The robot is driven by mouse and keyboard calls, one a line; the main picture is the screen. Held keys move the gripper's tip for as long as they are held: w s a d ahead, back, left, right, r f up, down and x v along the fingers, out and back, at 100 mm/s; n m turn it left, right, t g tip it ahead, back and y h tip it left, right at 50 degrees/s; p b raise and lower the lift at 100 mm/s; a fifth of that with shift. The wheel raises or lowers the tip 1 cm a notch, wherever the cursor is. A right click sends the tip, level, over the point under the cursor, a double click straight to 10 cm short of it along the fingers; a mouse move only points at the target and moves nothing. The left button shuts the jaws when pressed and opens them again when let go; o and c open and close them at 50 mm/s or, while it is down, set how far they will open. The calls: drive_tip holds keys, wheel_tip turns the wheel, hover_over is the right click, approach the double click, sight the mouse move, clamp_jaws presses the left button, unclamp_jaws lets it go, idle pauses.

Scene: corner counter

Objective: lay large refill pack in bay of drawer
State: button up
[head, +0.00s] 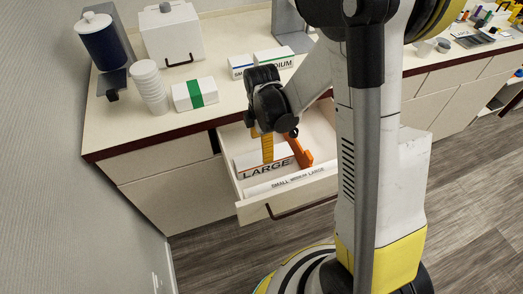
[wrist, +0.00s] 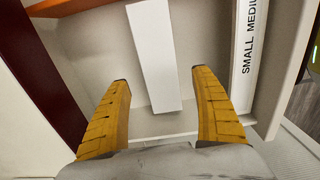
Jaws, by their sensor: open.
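The large refill pack (head: 263,171), white with the word LARGE on its side, is inside the open drawer (head: 262,209), near the drawer's left side. In the wrist view a long white face of the pack (wrist: 155,55) runs between my fingers. My gripper (head: 286,158) is over the pack inside the drawer. In the wrist view my gripper (wrist: 160,78) is open, with clear gaps between both fingers and the pack. The drawer's label strip (head: 290,181) reads SMALL MEDIUM LARGE. My arm and gripper hide part of the drawer's inside.
On the counter (head: 130,132) stand a green-striped white box (head: 194,94), stacked cups (head: 149,86), a blue canister (head: 104,41), a white lidded box (head: 171,34), and small (head: 241,65) and medium (head: 275,58) packs. The drawer's right part looks free.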

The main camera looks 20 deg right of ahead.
drive_tip(key=s+r+m+t, duration=0.2)
drive_tip(key=s+r+m, duration=0.2)
drive_tip(key=r+m, duration=0.2)
drive_tip(key=s+r+m+t+p, duration=0.1)
drive_tip(key=s+r+m, duration=0.3)
drive_tip(key=r, duration=0.5)
drive_tip(key=s+r+m+t, duration=0.4)
drive_tip(key=r+m, duration=0.3)
drive_tip(key=m, duration=0.1)
drive_tip(key=shift+s+r, duration=0.35)
drive_tip(key=shift+r, duration=0.05)
